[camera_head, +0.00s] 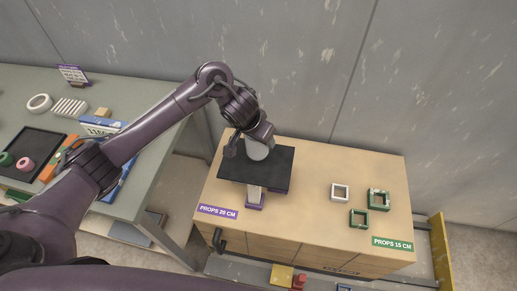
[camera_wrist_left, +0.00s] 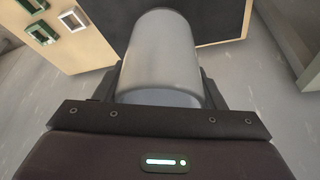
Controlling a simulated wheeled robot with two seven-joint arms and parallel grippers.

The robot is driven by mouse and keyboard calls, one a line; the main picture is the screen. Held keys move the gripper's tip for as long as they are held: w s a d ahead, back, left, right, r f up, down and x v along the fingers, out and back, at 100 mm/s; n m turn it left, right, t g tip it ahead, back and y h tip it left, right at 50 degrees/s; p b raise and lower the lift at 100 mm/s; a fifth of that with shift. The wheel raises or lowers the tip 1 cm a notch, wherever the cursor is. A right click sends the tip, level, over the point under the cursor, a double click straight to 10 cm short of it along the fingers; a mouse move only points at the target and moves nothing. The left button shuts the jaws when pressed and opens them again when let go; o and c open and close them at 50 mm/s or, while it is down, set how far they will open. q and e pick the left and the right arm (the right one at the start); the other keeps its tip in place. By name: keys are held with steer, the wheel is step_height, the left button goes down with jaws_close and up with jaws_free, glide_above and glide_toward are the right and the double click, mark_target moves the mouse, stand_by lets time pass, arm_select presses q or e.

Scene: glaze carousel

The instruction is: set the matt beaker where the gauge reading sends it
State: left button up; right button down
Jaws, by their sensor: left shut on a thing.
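My left gripper (camera_head: 258,140) is shut on the pale grey matt beaker (camera_head: 258,151), seen over the back part of a black plate (camera_head: 270,177). The plate is held up on a wood and purple prop (camera_head: 254,198). I cannot tell whether the beaker touches the plate. In the left wrist view the beaker (camera_wrist_left: 163,55) fills the space between the fingers, with the dark plate (camera_wrist_left: 222,18) beyond it. A display with dark digits (camera_head: 100,128) stands on the left table; its digits are too small to read surely. My right gripper is not in view.
The wooden cabinet top bears a purple "PROPS 25 CM" label (camera_head: 218,211) and a green "PROPS 15 CM" label (camera_head: 392,244). A white square frame (camera_head: 340,192) and two green ones (camera_head: 378,200) (camera_head: 359,219) stand at its right. The left table holds a black tray (camera_head: 40,146), rings and a sign.

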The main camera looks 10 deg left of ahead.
arm_select(q)
step_height(320, 180, down, 4)
steer(key=shift+f+b, duration=0.2)
steer(key=shift+b, duration=0.1)
steer(key=shift+f, duration=0.1)
steer(key=o, duration=1.2)
steer(key=shift+f, duration=0.1)
